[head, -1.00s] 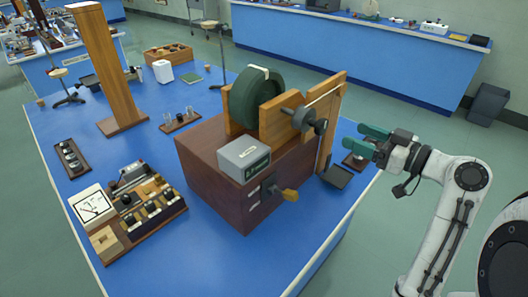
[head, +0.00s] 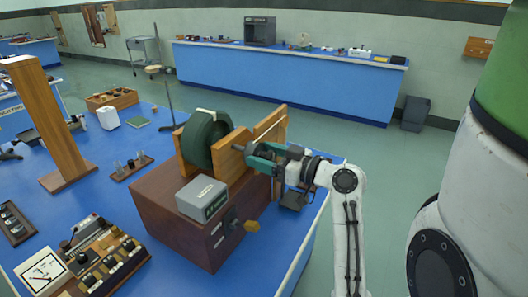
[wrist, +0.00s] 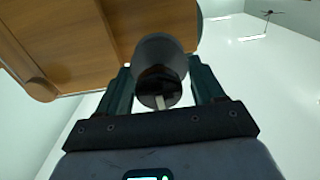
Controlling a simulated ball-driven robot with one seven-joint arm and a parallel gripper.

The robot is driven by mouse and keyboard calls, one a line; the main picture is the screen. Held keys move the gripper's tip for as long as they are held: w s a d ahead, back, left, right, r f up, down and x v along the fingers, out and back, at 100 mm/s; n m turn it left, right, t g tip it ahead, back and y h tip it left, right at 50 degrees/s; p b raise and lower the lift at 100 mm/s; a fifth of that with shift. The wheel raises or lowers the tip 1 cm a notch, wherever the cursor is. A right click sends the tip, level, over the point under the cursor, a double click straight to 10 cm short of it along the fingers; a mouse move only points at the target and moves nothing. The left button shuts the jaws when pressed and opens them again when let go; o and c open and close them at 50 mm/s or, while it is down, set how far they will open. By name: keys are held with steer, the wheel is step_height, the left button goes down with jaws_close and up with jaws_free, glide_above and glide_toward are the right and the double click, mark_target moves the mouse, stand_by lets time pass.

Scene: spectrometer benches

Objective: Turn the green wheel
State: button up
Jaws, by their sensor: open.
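The green wheel (head: 201,140) is a thick dark green drum with a pale strip across its rim. It stands upright between wooden supports on a reddish-brown box (head: 160,212). A dark shaft end sticks out of the near wooden support. My gripper (head: 252,158) is at this shaft end, its green jaws open. In the wrist view, a grey knob with a dark end face (wrist: 158,52) lies between the two open fingers of my gripper (wrist: 160,68). I cannot tell whether either finger touches it.
A tall wooden post (head: 47,125) stands at left on the blue bench. A switch panel (head: 100,258) lies at front left. Open floor lies right of the bench.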

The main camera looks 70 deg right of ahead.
steer(key=shift+w, duration=0.15)
jaws_close()
stand_by(0.6)
